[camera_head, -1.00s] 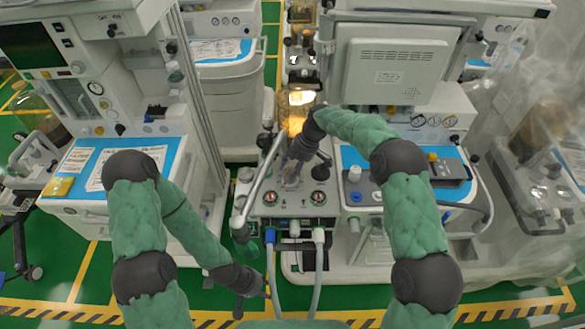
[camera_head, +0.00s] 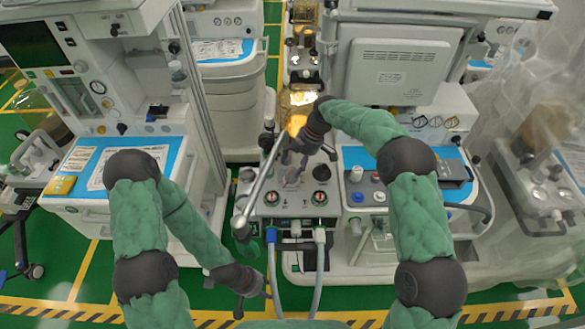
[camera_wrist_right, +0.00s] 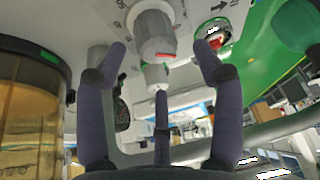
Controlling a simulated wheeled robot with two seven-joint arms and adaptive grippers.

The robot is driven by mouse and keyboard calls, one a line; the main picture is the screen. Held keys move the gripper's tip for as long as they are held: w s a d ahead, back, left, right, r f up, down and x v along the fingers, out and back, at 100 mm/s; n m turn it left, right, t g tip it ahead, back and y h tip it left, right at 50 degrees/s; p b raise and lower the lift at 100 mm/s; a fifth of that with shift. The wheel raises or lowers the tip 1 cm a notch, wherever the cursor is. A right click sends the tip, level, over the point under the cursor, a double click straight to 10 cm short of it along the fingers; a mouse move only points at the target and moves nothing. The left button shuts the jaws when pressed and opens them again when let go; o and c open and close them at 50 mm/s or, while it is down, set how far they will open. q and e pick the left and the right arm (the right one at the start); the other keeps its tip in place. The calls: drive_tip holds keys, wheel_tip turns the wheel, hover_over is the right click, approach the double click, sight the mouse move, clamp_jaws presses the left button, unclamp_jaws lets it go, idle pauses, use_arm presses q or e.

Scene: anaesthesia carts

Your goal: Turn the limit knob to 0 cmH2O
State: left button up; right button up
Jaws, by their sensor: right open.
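A grey-white cylindrical knob (camera_wrist_right: 153,32) with a red mark hangs from a pale panel with printed markings in the right wrist view. I take it to be the limit knob; its setting is not readable. My right gripper (camera_wrist_right: 160,62) is open, with dark fingers on either side of the knob and a third below its narrower end. I cannot tell whether any finger touches it. In the head view the right gripper (camera_head: 293,161) is over the front panel (camera_head: 270,208) of the middle cart and partly hides the knob. My left gripper (camera_head: 241,303) hangs low, away from the panel; its jaw state is unclear.
Two round gauges (camera_head: 319,197) sit on the panel front, with hoses (camera_head: 319,265) below. A silver tube (camera_head: 262,180) runs along the panel's left side. A dark knob (camera_head: 322,172) stands right of the gripper. An amber cylinder (camera_wrist_right: 32,110) is left in the wrist view.

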drive_tip(key=shift+v, duration=2.1)
